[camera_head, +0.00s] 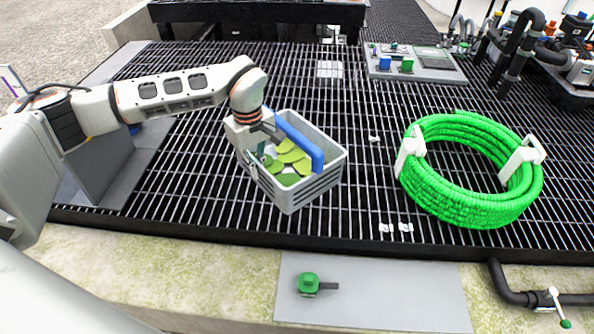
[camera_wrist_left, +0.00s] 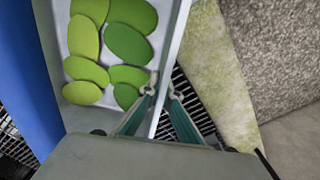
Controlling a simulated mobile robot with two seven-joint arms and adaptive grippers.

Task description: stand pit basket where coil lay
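The pit basket (camera_head: 318,190) is a grey slatted crate holding green leaf-like pieces (camera_head: 290,160), with a blue bar (camera_head: 298,138) along its far upper side. It appears tilted over the dark grating; whether it touches the grating is unclear. My left gripper (camera_head: 262,130) is at its upper left rim. In the left wrist view, the two fingers (camera_wrist_left: 162,88) close on the basket's pale wall (camera_wrist_left: 176,35), one on each side. The bright green coil (camera_head: 470,170) lies on the grating at the right, with white clips on its two sides. My right gripper is not in view.
A grey panel (camera_head: 415,65) with blue and green blocks sits at the back. Dark pipes (camera_head: 515,45) stand at the back right. A green knob (camera_head: 309,284) is on a pale plate in front. Small white pads (camera_head: 396,228) lie on the grating between basket and coil.

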